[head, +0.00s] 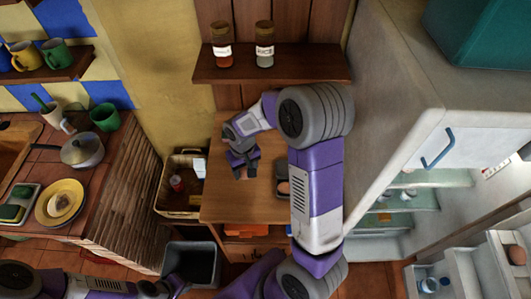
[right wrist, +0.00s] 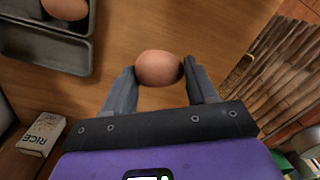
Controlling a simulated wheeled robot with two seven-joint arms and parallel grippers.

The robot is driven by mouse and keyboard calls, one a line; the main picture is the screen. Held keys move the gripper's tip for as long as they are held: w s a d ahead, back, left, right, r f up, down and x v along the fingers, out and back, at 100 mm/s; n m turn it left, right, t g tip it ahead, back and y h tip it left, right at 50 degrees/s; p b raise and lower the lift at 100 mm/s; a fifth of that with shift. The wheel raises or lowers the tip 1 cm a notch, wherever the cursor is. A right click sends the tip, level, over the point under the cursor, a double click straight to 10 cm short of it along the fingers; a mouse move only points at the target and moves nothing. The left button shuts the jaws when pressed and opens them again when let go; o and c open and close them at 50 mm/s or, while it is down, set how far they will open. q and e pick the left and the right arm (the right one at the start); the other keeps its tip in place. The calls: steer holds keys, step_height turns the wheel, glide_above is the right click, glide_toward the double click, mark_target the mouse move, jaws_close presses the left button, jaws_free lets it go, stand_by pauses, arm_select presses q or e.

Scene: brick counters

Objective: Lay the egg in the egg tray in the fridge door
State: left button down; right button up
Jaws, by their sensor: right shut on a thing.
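A brown egg (right wrist: 160,68) is between the two fingers of my right gripper (right wrist: 158,84) in the right wrist view, held above or at the wooden counter. In the head view my right gripper (head: 243,166) is over the counter (head: 222,208), and the egg is hard to make out there. The fridge (head: 405,110) stands at the right with its lower door open. A brown rounded thing (head: 517,254) shows on the door's inner side; I cannot tell whether the egg tray is there. My left gripper (head: 165,288) is low at the left, its fingers unclear.
A dark carton (right wrist: 52,42) with another egg (right wrist: 65,8) lies on the counter, partly behind my right arm in the head view. A rice box (right wrist: 40,134) shows in the right wrist view. A wall shelf (head: 272,76) with two jars overhangs the counter. A dark bin (head: 191,262) stands below.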

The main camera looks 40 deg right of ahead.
steer(key=s+d+r+m+p, duration=0.1)
steer(key=d+r, duration=0.2)
steer(key=d, duration=0.3)
step_height(320, 180, down, 10)
steer(key=shift+s+r+b, duration=0.15)
steer(key=shift+r+b, duration=0.05)
steer(key=shift+b, duration=0.15)
steer(key=shift+f, duration=0.2)
steer(key=shift+f, duration=0.2)
steer(key=o, duration=0.4)
